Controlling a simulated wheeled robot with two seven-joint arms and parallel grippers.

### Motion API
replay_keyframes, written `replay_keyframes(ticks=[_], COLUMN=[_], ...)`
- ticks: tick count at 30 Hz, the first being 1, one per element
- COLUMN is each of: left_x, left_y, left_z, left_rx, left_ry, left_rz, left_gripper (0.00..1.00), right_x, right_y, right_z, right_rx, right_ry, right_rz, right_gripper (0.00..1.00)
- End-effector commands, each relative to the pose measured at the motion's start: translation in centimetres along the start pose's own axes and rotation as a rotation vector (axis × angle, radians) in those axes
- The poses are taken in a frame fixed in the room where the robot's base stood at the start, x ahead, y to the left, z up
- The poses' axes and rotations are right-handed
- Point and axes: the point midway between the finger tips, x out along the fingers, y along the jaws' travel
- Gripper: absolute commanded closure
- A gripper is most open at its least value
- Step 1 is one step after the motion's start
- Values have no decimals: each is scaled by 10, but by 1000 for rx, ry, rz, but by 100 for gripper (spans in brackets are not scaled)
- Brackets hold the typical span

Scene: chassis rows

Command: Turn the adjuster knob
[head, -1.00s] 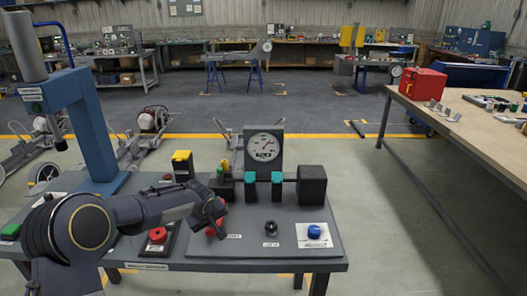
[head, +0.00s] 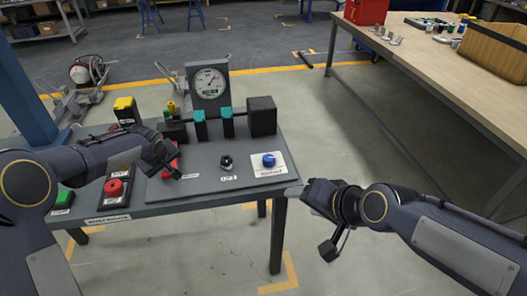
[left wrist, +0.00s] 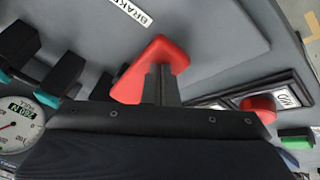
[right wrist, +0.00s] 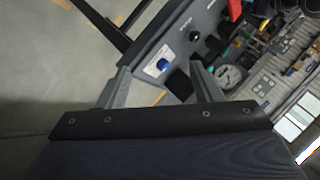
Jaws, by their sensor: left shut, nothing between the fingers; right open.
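The blue knob (head: 269,160) sits on a white label plate at the right front of the grey bench; the label is too small to read surely. It also shows in the right wrist view (right wrist: 163,64), between and beyond the fingertips. My right gripper (head: 317,220) is open and empty, off the bench's right edge, apart from the knob. My left gripper (head: 172,167) is shut and empty at the red brake lever (left wrist: 152,68). Its fingers overlap the lever in the left wrist view; I cannot tell if they touch it.
A black knob (head: 226,162) stands left of the blue one. A gauge (head: 209,84), teal-marked clamps (head: 200,130) and a black block (head: 262,116) stand behind. A red button (head: 114,187) and green button (head: 64,198) are at left. A wooden table (head: 450,75) stands right.

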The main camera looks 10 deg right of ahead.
Motion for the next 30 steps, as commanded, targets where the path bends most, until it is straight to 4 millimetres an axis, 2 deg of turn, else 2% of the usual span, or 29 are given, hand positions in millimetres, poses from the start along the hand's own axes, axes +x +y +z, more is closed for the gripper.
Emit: replay_keyframes(ticks=[1, 9, 15, 20, 24, 30], left_x=[1, 1, 1, 1, 1, 1], left_y=[-1, -1, -1, -1, -1, -1], left_z=[1, 1, 1, 1, 1, 1], left_rx=[0, 0, 0, 0, 0, 0], left_ry=[-3, -2, -2, -2, -2, -2], left_rz=[-2, -2, -2, -2, -2, -2], left_gripper=[100, 100, 100, 100, 100, 100], right_x=[18, 96, 147, 181, 205, 222], right_y=[-11, -70, -91, -87, -69, -38], right_z=[-7, -44, -62, -72, -76, -73], right_rx=[79, 624, 1110, 1537, 1897, 2254], right_ry=[12, 108, 148, 197, 270, 397], right_rz=[-27, -250, -421, -547, -644, -746], right_gripper=[41, 41, 41, 41, 41, 41])
